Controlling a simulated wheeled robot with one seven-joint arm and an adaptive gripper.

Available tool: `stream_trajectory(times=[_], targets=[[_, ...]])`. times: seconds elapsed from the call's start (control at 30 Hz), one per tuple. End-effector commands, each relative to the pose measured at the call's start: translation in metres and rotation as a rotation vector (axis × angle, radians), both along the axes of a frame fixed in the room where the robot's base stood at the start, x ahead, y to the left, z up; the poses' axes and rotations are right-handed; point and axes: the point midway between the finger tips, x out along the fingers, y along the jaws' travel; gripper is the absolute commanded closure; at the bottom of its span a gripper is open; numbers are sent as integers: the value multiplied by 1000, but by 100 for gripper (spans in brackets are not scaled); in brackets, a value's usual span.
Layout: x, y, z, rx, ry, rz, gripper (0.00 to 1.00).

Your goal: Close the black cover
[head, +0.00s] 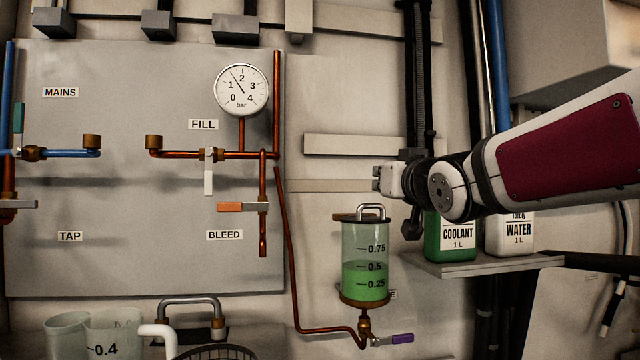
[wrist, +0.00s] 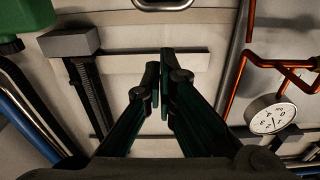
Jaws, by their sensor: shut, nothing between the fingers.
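The clear cylinder (head: 364,255) holds green liquid and hangs at the lower middle right in the head view. On its top is a dark lid (head: 350,218) with a silver loop handle (head: 371,207); it appears to lie on the rim, but I cannot tell whether it is fully seated. I see no other clear black cover. A silver handle (wrist: 162,6) shows at the top edge of the wrist view. My gripper (wrist: 158,85) is shut and empty, in front of the wall and apart from the handle. Its fingers are not distinct in the head view.
A shelf (head: 478,264) right of the cylinder carries a green coolant bottle (head: 457,245) and a white water bottle (head: 512,240). A copper pipe (head: 288,235) runs left of the cylinder. A pressure gauge (head: 241,90) and valves sit on the grey panel (head: 120,200).

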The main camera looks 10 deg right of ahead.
Motion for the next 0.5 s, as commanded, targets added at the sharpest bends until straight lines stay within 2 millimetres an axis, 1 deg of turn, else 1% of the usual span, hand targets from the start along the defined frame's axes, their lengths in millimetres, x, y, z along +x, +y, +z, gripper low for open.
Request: stream_trajectory(times=[0.03,0.3,0.4,0.5], targets=[[-10,-1,-8,1,3,-2,100],[-53,0,-33,1,1,-1,100],[-65,0,-40,0,1,-1,100],[-73,0,-45,0,2,-1,100]])
